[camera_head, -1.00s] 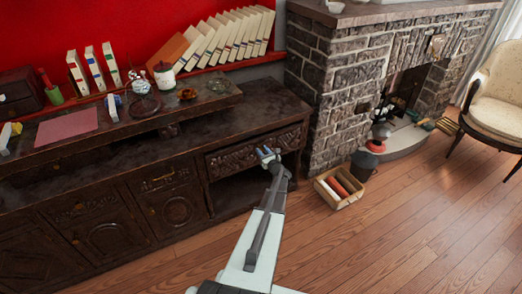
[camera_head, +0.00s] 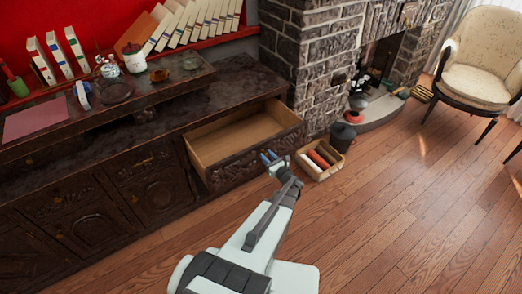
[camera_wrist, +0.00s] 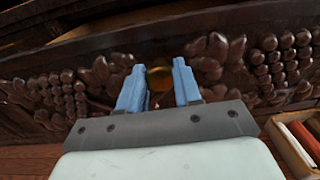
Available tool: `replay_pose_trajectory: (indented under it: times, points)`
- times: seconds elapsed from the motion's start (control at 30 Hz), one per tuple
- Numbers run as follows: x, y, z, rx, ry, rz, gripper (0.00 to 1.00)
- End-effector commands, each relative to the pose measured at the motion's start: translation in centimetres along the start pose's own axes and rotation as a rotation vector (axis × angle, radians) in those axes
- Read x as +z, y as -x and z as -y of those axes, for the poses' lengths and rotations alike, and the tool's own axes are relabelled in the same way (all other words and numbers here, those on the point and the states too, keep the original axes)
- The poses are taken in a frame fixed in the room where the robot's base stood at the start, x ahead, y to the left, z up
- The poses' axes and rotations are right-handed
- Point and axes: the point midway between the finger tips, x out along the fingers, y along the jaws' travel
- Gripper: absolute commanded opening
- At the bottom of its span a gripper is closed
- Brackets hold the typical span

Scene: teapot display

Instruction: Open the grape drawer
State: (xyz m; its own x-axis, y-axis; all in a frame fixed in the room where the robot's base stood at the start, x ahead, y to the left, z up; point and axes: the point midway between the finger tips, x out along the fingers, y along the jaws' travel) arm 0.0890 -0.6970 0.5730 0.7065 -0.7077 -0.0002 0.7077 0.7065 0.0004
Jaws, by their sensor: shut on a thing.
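The grape drawer (camera_head: 240,136) sticks well out of the dark wooden cabinet in the head view, and its light wood inside is empty. Its carved front with grape bunches (camera_wrist: 75,92) fills much of the wrist view. My gripper (camera_head: 269,157) is at the right part of the drawer front. In the wrist view my gripper (camera_wrist: 158,88) has its two blue fingers either side of a round brass knob (camera_wrist: 159,78) on the drawer front. The fingers partly hide the knob, and they are shut on it.
A wooden crate (camera_head: 312,173) with rolled items stands on the floor just right of the drawer. A dark bucket (camera_head: 342,137) and the stone fireplace (camera_head: 315,65) are beyond it. The wooden floor (camera_head: 400,220) in front is clear.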

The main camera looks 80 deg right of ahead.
Motion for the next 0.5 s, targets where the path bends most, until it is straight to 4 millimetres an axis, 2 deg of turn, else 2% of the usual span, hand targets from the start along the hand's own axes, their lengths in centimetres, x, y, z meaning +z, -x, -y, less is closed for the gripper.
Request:
replay_pose_trajectory:
  times: [0.03,0.2,0.5]
  points:
    - [0.1,0.7,-0.1,0.0,-0.001,0.0,0.0]
    - [0.0,1.8,-0.1,0.001,0.0,0.0,0.0]
    - [0.0,2.2,0.0,0.002,0.001,0.0,0.0]
